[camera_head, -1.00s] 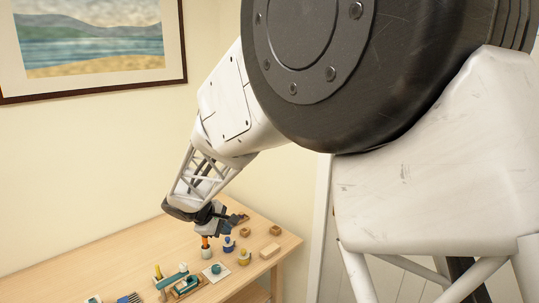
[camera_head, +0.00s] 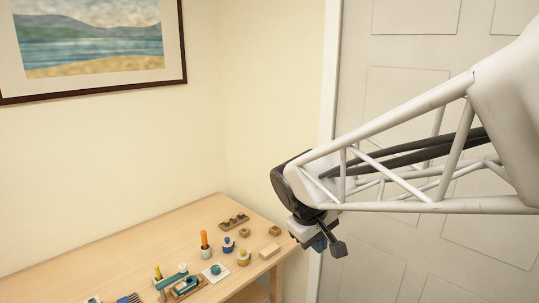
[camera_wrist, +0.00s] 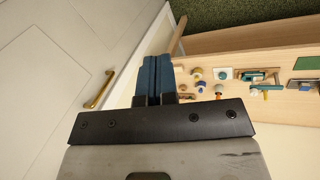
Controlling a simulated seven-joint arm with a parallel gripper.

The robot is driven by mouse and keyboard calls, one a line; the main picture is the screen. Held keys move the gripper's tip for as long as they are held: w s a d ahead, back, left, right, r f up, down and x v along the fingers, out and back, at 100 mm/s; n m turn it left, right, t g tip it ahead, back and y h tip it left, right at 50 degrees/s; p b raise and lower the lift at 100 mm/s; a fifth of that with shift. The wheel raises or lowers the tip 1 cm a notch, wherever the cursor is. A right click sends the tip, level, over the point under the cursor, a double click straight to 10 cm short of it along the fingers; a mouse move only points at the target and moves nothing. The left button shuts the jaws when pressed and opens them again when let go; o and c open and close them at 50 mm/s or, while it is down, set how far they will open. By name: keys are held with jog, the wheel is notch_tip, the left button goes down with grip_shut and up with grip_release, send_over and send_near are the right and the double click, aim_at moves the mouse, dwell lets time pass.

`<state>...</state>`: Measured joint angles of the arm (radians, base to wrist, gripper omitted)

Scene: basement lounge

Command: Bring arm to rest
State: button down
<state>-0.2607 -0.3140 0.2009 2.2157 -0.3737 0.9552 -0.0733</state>
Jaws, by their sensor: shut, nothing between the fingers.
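My gripper (camera_head: 322,241) hangs in the air at the right of the table's right end in the head view, in front of the grey door. Its fingers look shut together and empty in the wrist view (camera_wrist: 152,78). My arm reaches in from the right side of the head view. Nothing touches the gripper.
The wooden table (camera_head: 110,252) carries several small items: an orange stick in a holder (camera_head: 205,245), a blue-topped piece (camera_head: 228,244), a yellow piece (camera_head: 243,257), wooden blocks (camera_head: 270,250). A door (camera_head: 420,100) with a brass handle (camera_wrist: 100,90) stands behind; a picture hangs on the wall.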

jog(key=s+d+m+y, duration=0.1)
jog(key=s+d+m, duration=0.2)
jog(key=s, duration=0.6)
jog(key=s+d+m+y, duration=0.2)
jog(key=s+d, duration=0.3)
jog(key=s, duration=0.5)
jog(key=shift+f+m, duration=0.25)
jog(key=shift+m, duration=0.45)
